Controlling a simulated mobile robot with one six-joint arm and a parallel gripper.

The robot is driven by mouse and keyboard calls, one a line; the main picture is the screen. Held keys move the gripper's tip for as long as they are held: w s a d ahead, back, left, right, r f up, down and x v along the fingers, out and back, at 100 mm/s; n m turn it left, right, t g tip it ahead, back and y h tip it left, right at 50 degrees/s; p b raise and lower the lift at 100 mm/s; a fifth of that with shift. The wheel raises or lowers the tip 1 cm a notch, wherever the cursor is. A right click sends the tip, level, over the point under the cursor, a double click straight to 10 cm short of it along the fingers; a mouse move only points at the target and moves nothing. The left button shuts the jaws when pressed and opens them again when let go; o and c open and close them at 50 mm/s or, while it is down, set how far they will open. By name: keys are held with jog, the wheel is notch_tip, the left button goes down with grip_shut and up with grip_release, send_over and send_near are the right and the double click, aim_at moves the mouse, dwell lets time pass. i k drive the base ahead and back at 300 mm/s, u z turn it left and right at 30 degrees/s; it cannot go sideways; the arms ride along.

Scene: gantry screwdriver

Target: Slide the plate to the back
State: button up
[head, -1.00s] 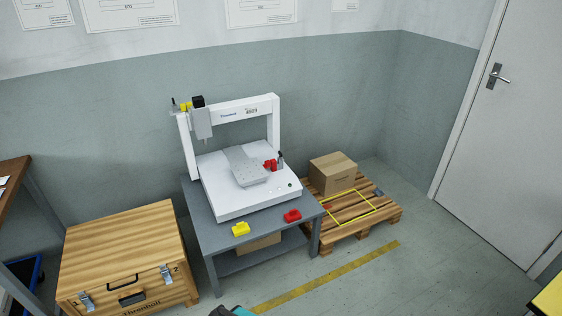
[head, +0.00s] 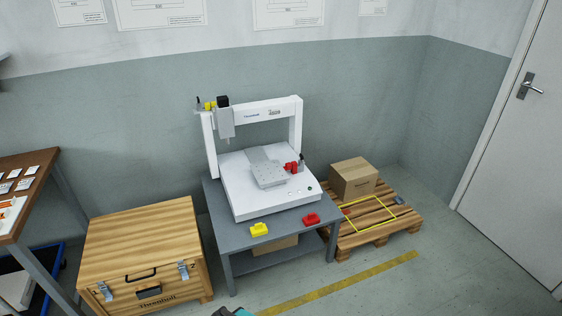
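The grey metal plate (head: 269,175) lies on the white bed of the gantry screwdriver (head: 249,198), toward its front, with a grey rail (head: 258,154) showing behind it. A red part (head: 291,167) sits at the plate's right side. The screwdriver head (head: 225,120) hangs from the left of the gantry beam, behind and left of the plate. Only a small dark and teal piece that may be my arm shows at the bottom edge. My gripper's fingers are not visible.
The machine stands on a grey table (head: 223,231) with a yellow part (head: 259,230) and a red part (head: 311,219) on its front. A wooden chest (head: 140,231) stands left. A pallet (head: 412,220) with a carton (head: 354,178) stands right. The floor in front is open.

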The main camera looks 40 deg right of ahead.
aim_at(268, 174)
jog(key=i, duration=0.85)
jog(key=z, duration=0.05)
